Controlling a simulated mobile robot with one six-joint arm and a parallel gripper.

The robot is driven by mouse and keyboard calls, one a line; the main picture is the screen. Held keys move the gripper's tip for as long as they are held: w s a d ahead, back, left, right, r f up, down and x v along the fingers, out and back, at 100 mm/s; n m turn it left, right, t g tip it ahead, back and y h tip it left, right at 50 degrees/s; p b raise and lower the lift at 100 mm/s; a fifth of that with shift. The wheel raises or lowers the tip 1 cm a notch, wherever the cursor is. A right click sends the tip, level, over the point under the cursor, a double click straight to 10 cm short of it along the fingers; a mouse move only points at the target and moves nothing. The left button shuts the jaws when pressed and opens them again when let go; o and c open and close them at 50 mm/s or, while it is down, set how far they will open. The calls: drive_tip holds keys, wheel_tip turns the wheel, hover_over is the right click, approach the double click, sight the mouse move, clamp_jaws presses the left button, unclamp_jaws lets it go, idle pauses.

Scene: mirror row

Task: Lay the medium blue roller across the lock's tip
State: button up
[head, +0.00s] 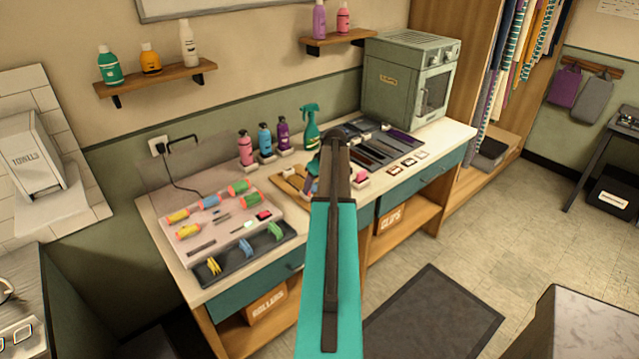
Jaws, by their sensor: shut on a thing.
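My dark and teal arm rises through the middle of the head view and hides my gripper behind it. Small blue and reddish patches (312,184) show just left of the arm over a tan wooden board (287,181); I cannot tell whether they belong to a roller. Coloured rollers lie on a pale board at the left of the counter, among them a green one (239,187) and a blue and orange one (211,201). I cannot make out the lock or its tip.
A dark tray (222,276) with yellow, blue and green clip-like pieces lies at the counter's front left. Several bottles, including a pink one (245,148) and a green spray bottle (311,128), stand behind. A grey-green cabinet (395,85) stands at the right. The floor is mostly clear.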

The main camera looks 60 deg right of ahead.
drive_tip(key=shift+a+f+b, duration=0.2)
drive_tip(key=shift+f, duration=0.35)
drive_tip(key=shift+a+f+b, duration=0.2)
drive_tip(key=shift+f, duration=0.3)
drive_tip(key=o, duration=1.1)
drive_tip(key=c, duration=0.3)
drive_tip(key=shift+w+r, duration=0.1)
drive_tip(key=shift+r, duration=0.05)
drive_tip(key=shift+w+d+r+p, duration=0.1)
drive_tip(key=shift+w+r+p, duration=0.15)
drive_tip(key=shift+r, duration=0.25)
drive_tip(key=shift+w+d+r+p, duration=0.1)
drive_tip(key=shift+r+p, duration=0.25)
drive_tip(key=shift+r, duration=0.1)
drive_tip(key=shift+o, duration=1.2)
drive_tip(key=shift+r, duration=0.25)
drive_tip(key=shift+d+r+p, duration=0.15)
drive_tip(key=shift+r+p, duration=0.7)
drive_tip(key=shift+r, duration=1.45)
